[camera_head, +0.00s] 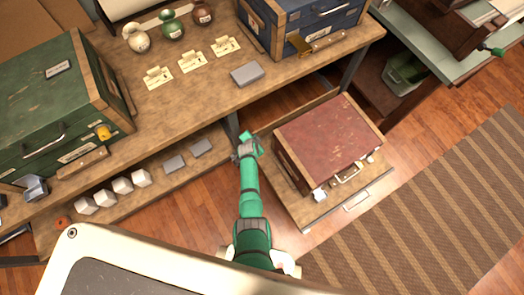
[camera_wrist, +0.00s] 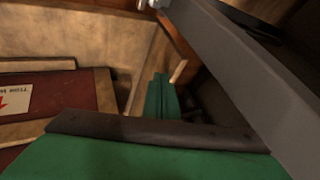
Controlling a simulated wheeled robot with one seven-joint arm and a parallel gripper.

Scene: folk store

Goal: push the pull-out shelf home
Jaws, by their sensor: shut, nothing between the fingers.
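The pull-out shelf (camera_head: 311,213) is a wooden tray sticking out from under the workbench at the right. A red suitcase (camera_head: 328,140) with tan corners lies on it and also shows at the left of the wrist view (camera_wrist: 60,92). A pale label holder (camera_head: 357,200) is on the shelf's front edge. My green gripper (camera_head: 250,145) is shut and empty. It is by the shelf's left rear side, close to the bench leg (camera_head: 231,130). In the wrist view, the gripper (camera_wrist: 160,98) points down beside the grey leg (camera_wrist: 235,65). Whether it touches the shelf I cannot tell.
The workbench (camera_head: 205,95) holds a green trunk (camera_head: 50,105), a blue trunk (camera_head: 310,22), cards and round jars. A lower shelf at left carries white blocks (camera_head: 122,185). A striped rug (camera_head: 430,200) lies right of the pull-out shelf. Wooden floor shows in front.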

